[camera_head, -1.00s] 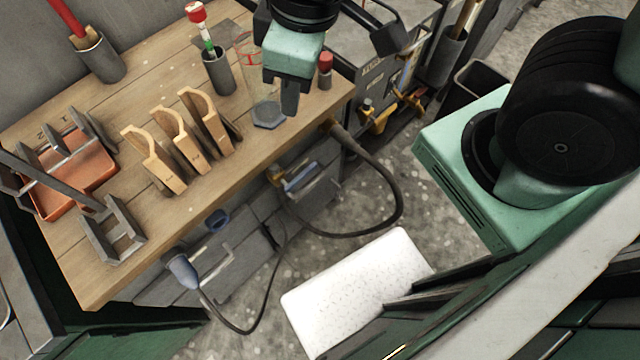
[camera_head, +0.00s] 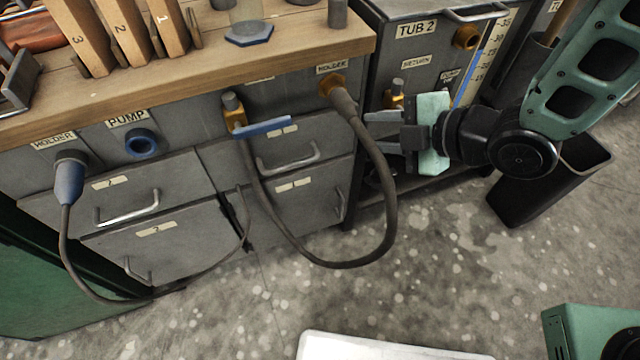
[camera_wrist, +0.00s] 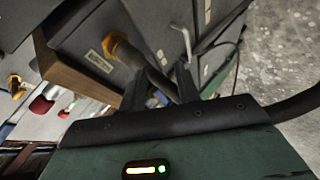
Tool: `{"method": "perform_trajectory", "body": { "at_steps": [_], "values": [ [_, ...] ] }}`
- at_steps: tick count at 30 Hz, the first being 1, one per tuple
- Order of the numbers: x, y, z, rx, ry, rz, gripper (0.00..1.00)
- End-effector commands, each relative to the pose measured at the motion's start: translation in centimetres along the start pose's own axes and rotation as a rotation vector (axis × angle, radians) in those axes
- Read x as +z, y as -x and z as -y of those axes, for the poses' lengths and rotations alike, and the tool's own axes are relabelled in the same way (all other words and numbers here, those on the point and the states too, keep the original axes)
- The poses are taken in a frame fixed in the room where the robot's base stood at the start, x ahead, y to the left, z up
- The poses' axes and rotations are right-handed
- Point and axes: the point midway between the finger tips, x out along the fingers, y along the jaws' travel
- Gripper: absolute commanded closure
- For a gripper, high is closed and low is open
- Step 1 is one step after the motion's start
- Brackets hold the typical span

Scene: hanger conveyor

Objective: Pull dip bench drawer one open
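The dip bench (camera_head: 230,66) has grey drawers in two columns under its wooden top. The left column has an upper drawer (camera_head: 182,180) with a bar handle (camera_head: 128,209) and a lower drawer (camera_head: 185,240). The right column has an upper drawer (camera_head: 265,150) with a handle (camera_head: 290,162) and a lower drawer (camera_head: 318,195). All look shut; their small labels are hard to read. My gripper (camera_head: 372,132) is open and empty, right of the drawers, fingers pointing left. In the wrist view, my gripper (camera_wrist: 160,72) has its fingers apart, with a drawer handle (camera_wrist: 183,40) beyond them.
A dark hose (camera_head: 385,210) loops from a holder across the right drawers, close to my fingertips. A blue-handled valve (camera_head: 262,128) juts out above the upper right drawer. A thinner cable (camera_head: 75,280) hangs before the left drawers.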

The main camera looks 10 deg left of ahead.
Motion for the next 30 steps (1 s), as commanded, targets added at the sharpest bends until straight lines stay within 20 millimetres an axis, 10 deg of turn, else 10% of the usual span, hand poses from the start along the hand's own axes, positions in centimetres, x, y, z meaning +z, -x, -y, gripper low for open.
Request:
{"method": "perform_trajectory", "body": {
  "at_steps": [15, 30],
  "values": [
    [1.1, -5.0, 9.4, 0.237, 0.320, -0.285, 0.68],
    [0.7, -6.2, 10.4, 0.310, 0.383, -0.344, 0.68]
  ]
}}
